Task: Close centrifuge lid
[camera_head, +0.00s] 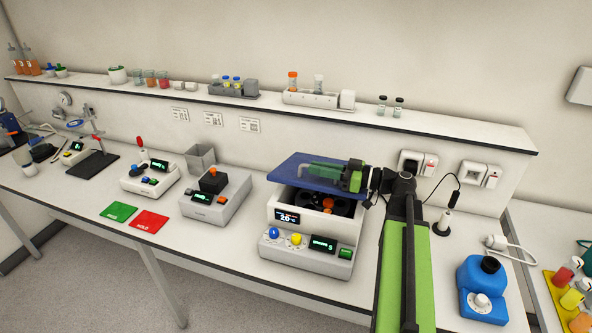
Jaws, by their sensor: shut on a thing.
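The centrifuge (278,232) is a white box on the bench with a small display reading 20 and knobs on its sloped front. Its blue lid (293,165) is tilted up above the body, leaving a gap at the front. Through the gap the dark rotor shows, with an orange cap (328,204) in it. My green gripper (314,169) reaches over the lid from the right and is shut on it. The exact contact of the fingers with the lid is too small to make out. My arm hides the bench just right of the centrifuge.
A grey device with a black block (213,181) stands left of the centrifuge. A blue bottle-shaped device (483,285) stands on the right. The shelf (440,123) runs behind, holding racks and vials. Green and red mats (150,221) lie at the front left.

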